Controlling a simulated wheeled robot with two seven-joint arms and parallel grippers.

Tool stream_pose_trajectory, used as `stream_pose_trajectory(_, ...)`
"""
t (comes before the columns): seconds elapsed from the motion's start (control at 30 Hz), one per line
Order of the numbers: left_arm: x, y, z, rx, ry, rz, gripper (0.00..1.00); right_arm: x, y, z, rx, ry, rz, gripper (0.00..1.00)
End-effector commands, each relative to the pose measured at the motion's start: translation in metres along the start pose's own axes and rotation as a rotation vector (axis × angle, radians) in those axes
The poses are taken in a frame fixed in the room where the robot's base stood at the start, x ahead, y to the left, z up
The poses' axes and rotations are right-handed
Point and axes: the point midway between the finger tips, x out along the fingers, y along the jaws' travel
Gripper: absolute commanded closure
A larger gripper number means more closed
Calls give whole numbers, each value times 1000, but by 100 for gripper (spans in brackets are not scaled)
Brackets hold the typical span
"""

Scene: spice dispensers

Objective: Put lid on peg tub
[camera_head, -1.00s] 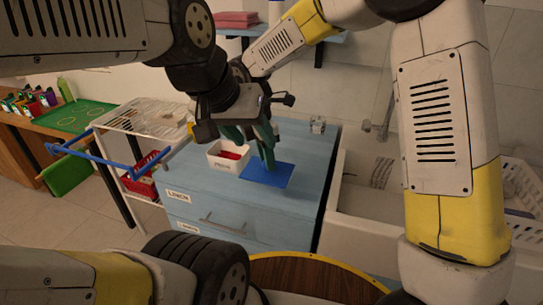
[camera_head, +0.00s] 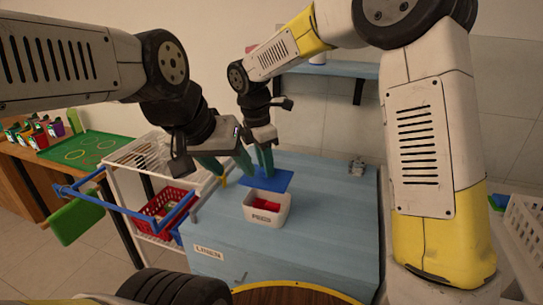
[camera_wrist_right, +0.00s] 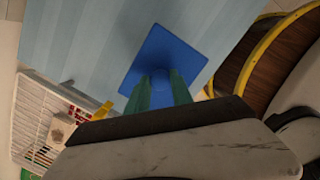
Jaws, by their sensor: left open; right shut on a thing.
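The white peg tub (camera_head: 266,210) stands upright and uncovered on the light blue cabinet top in the head view, with red things inside. The flat blue square lid (camera_head: 277,181) is behind the tub, apart from it in the picture. My right gripper (camera_head: 266,165) is shut on the lid from above; in the right wrist view its green fingers (camera_wrist_right: 160,90) meet at the middle of the lid (camera_wrist_right: 178,58). Whether the lid touches the cabinet is hard to tell. My left gripper (camera_head: 228,168) is open and empty, with spread green fingers, left of the lid and behind the tub.
The cabinet top (camera_head: 325,215) is clear to the right of the tub. A white rack (camera_head: 118,195) with a red basket (camera_head: 165,208) and blue rails stands at left. A white basket (camera_head: 525,230) is at far right. A small yellow thing (camera_head: 223,180) shows near my left gripper.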

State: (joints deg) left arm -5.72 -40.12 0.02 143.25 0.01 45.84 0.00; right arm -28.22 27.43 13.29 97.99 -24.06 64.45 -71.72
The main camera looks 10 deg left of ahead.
Motion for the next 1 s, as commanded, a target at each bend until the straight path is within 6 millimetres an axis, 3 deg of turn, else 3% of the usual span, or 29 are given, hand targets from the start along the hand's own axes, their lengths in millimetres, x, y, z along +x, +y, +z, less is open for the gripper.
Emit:
stream_pose_trajectory(0.5,0,0,0,0,0,0,49,49,-1,-8,-2,0,-3,100)
stream_pose_trajectory(1.0,0,0,0,0,0,0,49,58,0,-9,-1,0,0,100)
